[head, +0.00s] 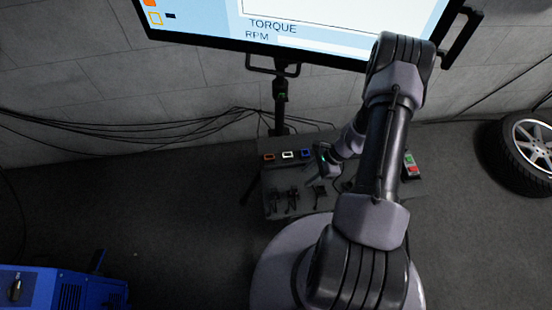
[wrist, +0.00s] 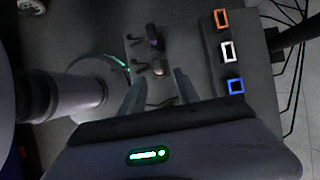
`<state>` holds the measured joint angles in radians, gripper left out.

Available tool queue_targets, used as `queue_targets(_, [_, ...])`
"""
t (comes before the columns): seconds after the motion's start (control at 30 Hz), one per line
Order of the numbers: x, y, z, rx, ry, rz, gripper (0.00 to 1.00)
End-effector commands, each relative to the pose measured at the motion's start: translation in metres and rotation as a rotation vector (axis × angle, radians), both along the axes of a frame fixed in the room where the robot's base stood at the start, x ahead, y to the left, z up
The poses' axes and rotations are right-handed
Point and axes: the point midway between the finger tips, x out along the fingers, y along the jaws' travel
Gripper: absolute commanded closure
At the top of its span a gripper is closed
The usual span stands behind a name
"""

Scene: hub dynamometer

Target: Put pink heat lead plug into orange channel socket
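The orange channel socket (wrist: 222,18) is at the end of a row of three framed sockets in the wrist view; it also shows in the head view (head: 268,156). A dark lead plug with a faint pinkish end (wrist: 160,71) lies just beyond my fingertips; its colour is hard to make out. Another dark plug (wrist: 152,41) lies farther out. My gripper (wrist: 160,82) is open, with its two fingers spread and nothing visibly held. In the head view my gripper (head: 325,168) is over the bench, below and right of the blue socket.
The white socket (wrist: 227,51) and blue socket (wrist: 236,86) stand in the same row. Several dark leads (head: 293,198) lie along the bench front. A red and green button box (head: 410,163) is at the bench's right. A monitor (head: 300,30) stands behind.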

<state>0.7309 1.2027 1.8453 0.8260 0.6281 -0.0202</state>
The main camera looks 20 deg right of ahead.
Motion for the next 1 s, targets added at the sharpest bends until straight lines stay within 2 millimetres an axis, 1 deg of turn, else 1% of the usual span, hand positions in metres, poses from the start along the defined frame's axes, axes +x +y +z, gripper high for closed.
queue_targets(0.1, [-0.004,0.002,-0.012,0.007,0.011,-0.016,0.62])
queue_targets(0.17, [-0.003,0.005,-0.019,0.007,0.011,-0.015,0.62])
queue_targets(0.5, [0.004,0.03,-0.07,0.007,0.01,-0.011,0.62])
queue_targets(0.6, [0.006,0.036,-0.08,0.007,0.01,-0.01,0.62])
queue_targets(0.77, [0.007,0.042,-0.086,0.007,0.01,-0.011,0.62])
queue_targets(1.0, [0.008,0.043,-0.086,0.007,0.01,-0.011,0.62])
